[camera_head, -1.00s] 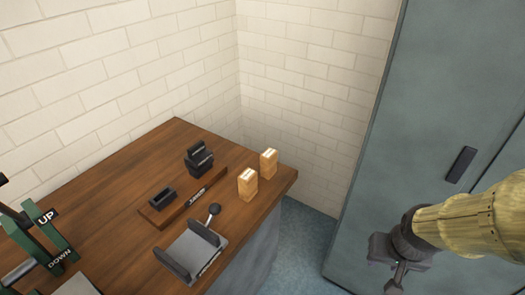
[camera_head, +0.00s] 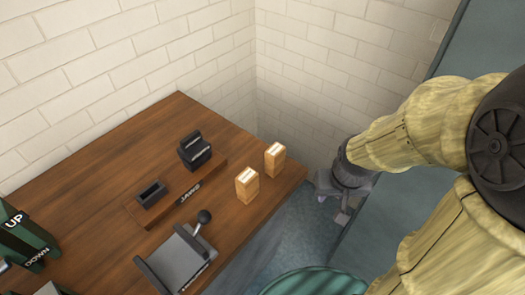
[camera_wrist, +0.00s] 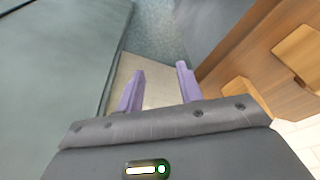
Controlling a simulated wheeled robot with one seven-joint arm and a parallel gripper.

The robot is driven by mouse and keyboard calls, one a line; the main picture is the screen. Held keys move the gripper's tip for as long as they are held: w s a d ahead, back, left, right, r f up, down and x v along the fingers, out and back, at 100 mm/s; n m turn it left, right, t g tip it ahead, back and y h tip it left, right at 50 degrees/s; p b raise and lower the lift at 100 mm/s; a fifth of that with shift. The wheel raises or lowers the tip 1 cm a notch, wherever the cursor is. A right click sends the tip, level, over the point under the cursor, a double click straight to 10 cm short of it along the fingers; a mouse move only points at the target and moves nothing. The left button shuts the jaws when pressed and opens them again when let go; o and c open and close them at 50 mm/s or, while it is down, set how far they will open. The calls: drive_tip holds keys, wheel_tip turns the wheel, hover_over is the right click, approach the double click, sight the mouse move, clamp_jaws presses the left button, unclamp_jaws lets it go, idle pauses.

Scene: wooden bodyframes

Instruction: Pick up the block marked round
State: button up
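Two upright light-wood blocks stand near the right edge of the wooden table. The nearer block (camera_head: 246,188) and the farther block (camera_head: 274,161) each have a pale label on top. The writing is too small to read, so I cannot tell which is marked round. My gripper (camera_head: 337,207) is beyond the table's right edge, to the right of both blocks and apart from them. In the wrist view its two purple fingers (camera_wrist: 159,84) are spread with nothing between them. Two pale wooden shapes, apparently the blocks, show at that view's right (camera_wrist: 240,91).
The table (camera_head: 105,160) also carries a tray marked JAWS (camera_head: 172,212) with dark parts, a grey fixture with a ball-ended lever (camera_head: 203,218), and a green UP/DOWN stand (camera_head: 25,240). A brick wall (camera_head: 130,50) is behind; a grey-green cabinet (camera_head: 465,50) stands right.

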drive_tip(key=shift+w+d, duration=0.1)
drive_tip(key=shift+w, duration=0.25)
drive_tip(key=shift+o, duration=0.4)
drive_tip(key=shift+s, duration=0.2)
drive_tip(key=o, duration=0.4)
drive_tip(key=shift+s+r, duration=0.15)
drive_tip(key=shift+c, duration=0.2)
drive_tip(key=w+a+r+m+p, duration=0.1)
drive_tip(key=w+a+r+p, duration=0.1)
drive_tip(key=r+p, duration=0.1)
drive_tip(key=w+a+r+m+g+p, duration=0.1)
drive_tip(key=w+a+r+p, duration=0.1)
drive_tip(key=r+p, duration=0.2)
drive_tip(key=w+a+r+m+p, duration=0.2)
drive_tip(key=w+r+p, duration=0.1)
drive_tip(key=shift+w+a+r+g+p, duration=0.1)
drive_tip(key=shift+a+r+g+p, duration=0.2)
drive_tip(key=shift+r+p, duration=0.05)
drive_tip(key=w+a+r+m+p, duration=0.1)
drive_tip(key=a+r+p, duration=0.1)
drive_tip(key=w+a+r+m+p, duration=0.1)
drive_tip(key=w+a+r+p, duration=0.1)
drive_tip(key=w+a+r+m+g+p, duration=0.1)
drive_tip(key=a+r+p, duration=0.1)
drive_tip(key=a, duration=0.1)
drive_tip(key=shift+w+r+m, duration=0.15)
drive_tip(key=shift+w+m, duration=0.05)
drive_tip(key=shift+m, duration=0.1)
